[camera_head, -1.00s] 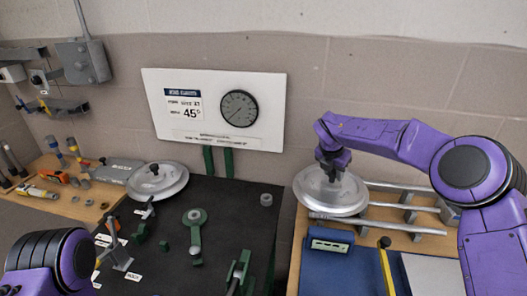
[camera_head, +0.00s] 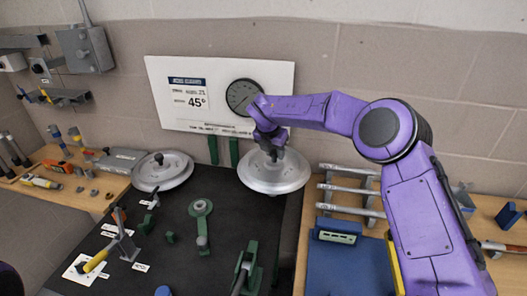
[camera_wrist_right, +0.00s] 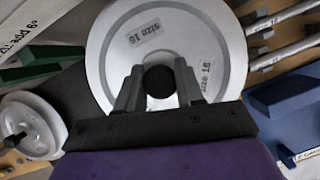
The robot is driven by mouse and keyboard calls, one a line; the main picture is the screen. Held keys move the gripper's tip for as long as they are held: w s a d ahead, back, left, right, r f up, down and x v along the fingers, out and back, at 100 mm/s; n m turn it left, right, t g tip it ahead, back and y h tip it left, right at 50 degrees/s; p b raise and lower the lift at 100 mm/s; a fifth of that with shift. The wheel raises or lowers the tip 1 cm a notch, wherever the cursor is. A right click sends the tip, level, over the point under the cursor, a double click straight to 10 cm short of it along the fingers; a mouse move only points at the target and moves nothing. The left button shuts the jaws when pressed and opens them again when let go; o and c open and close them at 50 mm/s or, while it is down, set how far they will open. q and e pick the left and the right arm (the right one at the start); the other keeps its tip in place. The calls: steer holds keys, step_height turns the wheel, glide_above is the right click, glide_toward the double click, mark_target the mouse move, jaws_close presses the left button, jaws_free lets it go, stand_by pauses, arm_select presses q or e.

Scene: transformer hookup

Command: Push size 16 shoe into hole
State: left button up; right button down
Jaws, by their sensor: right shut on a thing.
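The size 16 shoe is a pale metal disc (camera_head: 262,182) with a dark knob and "size" labels; one reads "size 16" in the right wrist view (camera_wrist_right: 118,62). My right gripper (camera_head: 272,153) is shut on its knob from above. The disc hangs roughly level over the right edge of the black bench top (camera_head: 180,250), near the back. In the right wrist view the gripper's fingers (camera_wrist_right: 160,85) stand on both sides of the knob. No hole shows clearly; the bench under the disc is hidden. My left gripper is out of view.
A second disc with a knob (camera_head: 163,172) lies at the bench's back left. A green fixture (camera_head: 201,215) and a green clamp (camera_head: 247,268) stand in front of the held disc. A metal rack (camera_head: 345,190) and blue case (camera_head: 340,265) are right. A gauge board (camera_head: 215,95) hangs behind.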

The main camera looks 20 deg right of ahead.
mark_target(273, 163)
steer(key=shift+d+r, duration=0.1)
steer(key=shift+a+f+b, duration=0.2)
steer(key=shift+a+b, duration=0.05)
steer(key=shift+b, duration=0.1)
steer(key=shift+f, duration=0.3)
step_height(273, 163, down, 4)
steer(key=b, duration=0.3)
steer(key=shift+b, duration=0.35)
steer(key=shift+f+b, duration=0.5)
steer(key=shift+f, duration=0.05)
steer(key=shift+f+b, duration=1.5)
steer(key=shift+b, duration=0.05)
